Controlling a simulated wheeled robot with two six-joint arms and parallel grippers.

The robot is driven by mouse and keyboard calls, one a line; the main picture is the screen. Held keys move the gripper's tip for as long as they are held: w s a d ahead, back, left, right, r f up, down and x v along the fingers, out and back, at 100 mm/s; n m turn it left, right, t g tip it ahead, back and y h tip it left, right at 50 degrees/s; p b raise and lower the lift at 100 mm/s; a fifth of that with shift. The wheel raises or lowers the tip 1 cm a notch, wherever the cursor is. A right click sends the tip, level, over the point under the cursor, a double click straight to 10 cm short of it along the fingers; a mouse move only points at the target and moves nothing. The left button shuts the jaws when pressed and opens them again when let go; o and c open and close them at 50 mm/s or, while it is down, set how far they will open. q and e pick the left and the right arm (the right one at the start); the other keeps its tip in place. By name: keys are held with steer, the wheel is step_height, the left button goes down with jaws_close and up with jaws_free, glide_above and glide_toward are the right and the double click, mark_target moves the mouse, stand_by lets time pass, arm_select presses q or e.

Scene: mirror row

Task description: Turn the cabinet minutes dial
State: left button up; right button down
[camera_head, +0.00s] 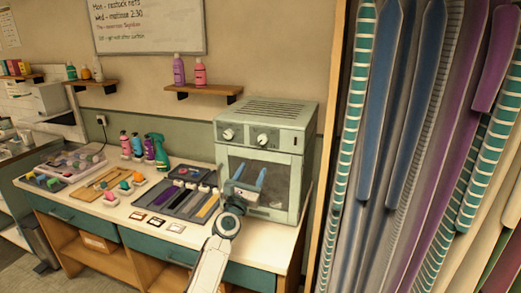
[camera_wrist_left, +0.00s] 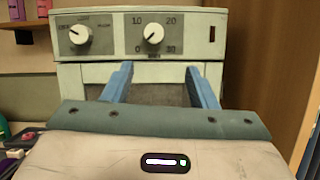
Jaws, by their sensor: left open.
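The pale green cabinet (camera_head: 265,125) stands on the right end of the counter, its front door shut. Two white dials sit on its top front panel. The right one, with numbers around it, is the minutes dial (camera_head: 262,139); it also shows in the left wrist view (camera_wrist_left: 153,33). The left dial (camera_wrist_left: 79,34) has words around it. My left gripper (camera_head: 248,179) is in front of the cabinet door, below the dials. In the left wrist view its two blue fingers (camera_wrist_left: 160,80) are wide apart with nothing between them, and the minutes dial appears above the gap. My right gripper is not in view.
A dark tray of combs and tools (camera_head: 180,200) lies on the counter left of the cabinet. Spray bottles (camera_head: 150,148) stand behind it. A wall shelf (camera_head: 203,91) holds two bottles. A tall wooden-edged panel of striped strips fills the right side.

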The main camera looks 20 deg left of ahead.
mark_target(262, 141)
arm_select(q)
steer(key=shift+n+y, duration=0.4)
steer(key=shift+n, duration=0.3)
steer(key=b+x, duration=0.1)
steer(key=x, duration=0.2)
steer(key=b+x, duration=0.1)
steer(key=x, duration=0.2)
steer(key=b+x, duration=0.1)
steer(key=x, duration=0.3)
steer(key=shift+a+r+b, duration=0.25)
steer(key=shift+b, duration=0.15)
steer(key=shift+w+r, duration=0.4)
steer(key=shift+w, duration=0.25)
steer(key=c, duration=1)
